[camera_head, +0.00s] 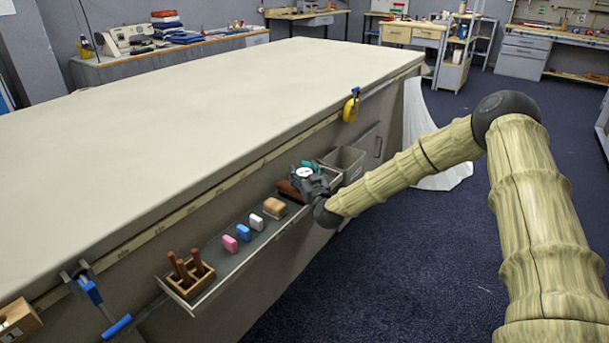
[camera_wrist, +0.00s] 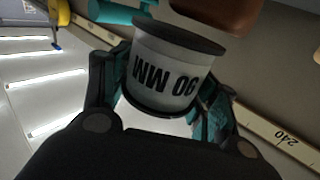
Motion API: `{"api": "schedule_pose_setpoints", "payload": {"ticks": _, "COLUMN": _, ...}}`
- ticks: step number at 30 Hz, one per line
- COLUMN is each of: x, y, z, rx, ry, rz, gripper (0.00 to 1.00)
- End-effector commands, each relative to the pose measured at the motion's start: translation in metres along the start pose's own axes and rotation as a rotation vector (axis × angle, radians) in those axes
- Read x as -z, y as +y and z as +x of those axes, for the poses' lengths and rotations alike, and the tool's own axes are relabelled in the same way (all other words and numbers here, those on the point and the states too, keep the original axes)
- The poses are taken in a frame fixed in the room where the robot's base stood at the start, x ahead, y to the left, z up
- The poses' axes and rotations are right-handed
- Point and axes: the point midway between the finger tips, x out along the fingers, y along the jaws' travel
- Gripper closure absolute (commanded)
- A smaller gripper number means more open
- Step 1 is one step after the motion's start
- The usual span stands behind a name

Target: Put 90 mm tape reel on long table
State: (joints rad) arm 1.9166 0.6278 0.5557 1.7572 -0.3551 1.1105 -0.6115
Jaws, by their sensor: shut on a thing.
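The 90 mm tape reel (camera_wrist: 172,75) is a pale spool with dark rims and "90 MM" printed on its side, upside down in the wrist view. My gripper (camera_wrist: 158,98) is shut on it, with a finger on each side. In the head view my gripper (camera_head: 316,184) is at the far end of the side tray, beside the table's edge and below its top. Only the reel's pale end (camera_head: 303,173) shows there; I cannot tell whether it touches the tray. The long table (camera_head: 200,110) has a bare, cream cloth top.
The side tray (camera_head: 232,272) holds a wooden block of brown-handled tools (camera_head: 188,274), pink (camera_head: 230,243), blue (camera_head: 243,232) and white (camera_head: 256,221) pieces and a tan block (camera_head: 274,207).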

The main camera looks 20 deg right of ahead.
Motion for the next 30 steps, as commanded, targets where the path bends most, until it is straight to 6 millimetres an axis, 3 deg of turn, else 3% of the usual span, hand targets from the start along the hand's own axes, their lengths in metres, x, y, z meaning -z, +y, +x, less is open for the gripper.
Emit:
{"api": "schedule_pose_setpoints", "payload": {"ticks": 14, "x": -0.01, "y": -0.001, "z": 0.0, "rx": 0.002, "ry": 0.0, "rz": -0.001, "gripper": 0.72}}
{"api": "schedule_pose_setpoints", "payload": {"ticks": 15, "x": -0.0095, "y": -0.0009, "z": -0.0001, "rx": 0.002, "ry": 0.0, "rz": -0.001, "gripper": 0.35}}
{"api": "schedule_pose_setpoints", "payload": {"ticks": 18, "x": -0.0093, "y": -0.0008, "z": -0.0001, "rx": 0.002, "ry": 0.0, "rz": -0.001, "gripper": 0.18}}
{"api": "schedule_pose_setpoints", "payload": {"ticks": 30, "x": -0.0099, "y": -0.0005, "z": -0.0002, "rx": 0.001, "ry": 0.0, "rz": 0.0, "gripper": 0.18}}
